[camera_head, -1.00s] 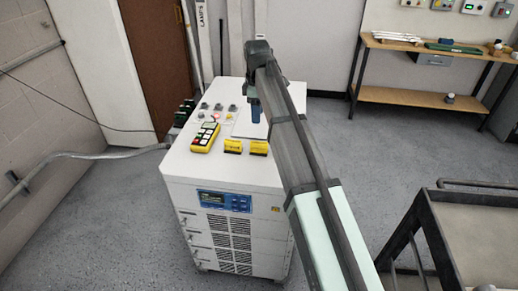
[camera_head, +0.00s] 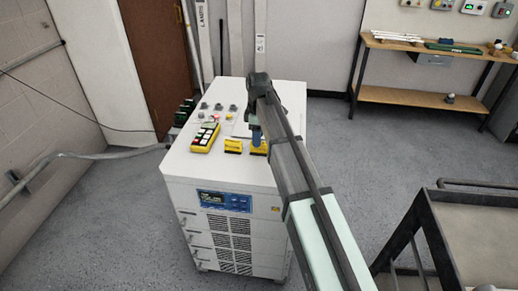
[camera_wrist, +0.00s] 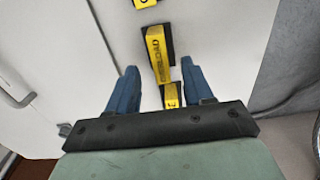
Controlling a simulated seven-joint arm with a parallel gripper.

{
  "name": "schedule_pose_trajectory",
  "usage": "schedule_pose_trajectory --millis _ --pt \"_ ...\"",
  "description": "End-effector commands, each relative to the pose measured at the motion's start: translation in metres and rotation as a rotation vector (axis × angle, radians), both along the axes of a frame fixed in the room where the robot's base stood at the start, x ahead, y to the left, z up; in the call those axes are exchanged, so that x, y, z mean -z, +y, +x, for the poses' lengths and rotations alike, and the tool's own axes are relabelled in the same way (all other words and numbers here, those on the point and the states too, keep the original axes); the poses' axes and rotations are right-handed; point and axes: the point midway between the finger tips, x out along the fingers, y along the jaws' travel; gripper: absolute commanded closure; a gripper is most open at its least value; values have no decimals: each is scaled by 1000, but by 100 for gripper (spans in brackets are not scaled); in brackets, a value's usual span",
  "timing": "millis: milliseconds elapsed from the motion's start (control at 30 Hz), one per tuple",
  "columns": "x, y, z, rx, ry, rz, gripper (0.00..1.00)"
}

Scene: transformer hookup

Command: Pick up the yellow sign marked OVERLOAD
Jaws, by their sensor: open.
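The yellow sign marked OVERLOAD (camera_wrist: 156,52) shows in the wrist view, a narrow yellow block with black lettering and a dark side. It stands on the white cabinet top, just beyond and between my fingertips. My gripper (camera_wrist: 159,76) is open, with its blue fingers apart and nothing held. In the head view my gripper (camera_head: 256,137) is low over the cabinet's front right, partly covering a yellow sign (camera_head: 259,150). The lettering is too small to read there.
Another yellow sign (camera_wrist: 172,98) shows between my fingers, and one more (camera_wrist: 144,3) at the top edge. In the head view a yellow sign (camera_head: 233,146) and a yellow handheld device (camera_head: 205,138) stand left on the white cabinet (camera_head: 180,158). Knobs (camera_head: 219,107) lie behind.

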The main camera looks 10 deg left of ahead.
Motion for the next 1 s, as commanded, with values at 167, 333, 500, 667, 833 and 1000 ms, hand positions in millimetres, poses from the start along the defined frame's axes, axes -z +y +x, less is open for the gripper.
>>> schedule_pose_trajectory --millis 167,333,500,667,833,1000 --pt "25 -4 -2 0 1 -1 49" --pt "36 -4 -1 0 -1 -1 49" --pt "37 -4 -1 0 -2 0 49" --pt "36 -4 -1 0 -1 -1 62" --pt "36 -4 -1 0 -1 -1 79" --pt "36 -4 -1 0 -1 -1 95"
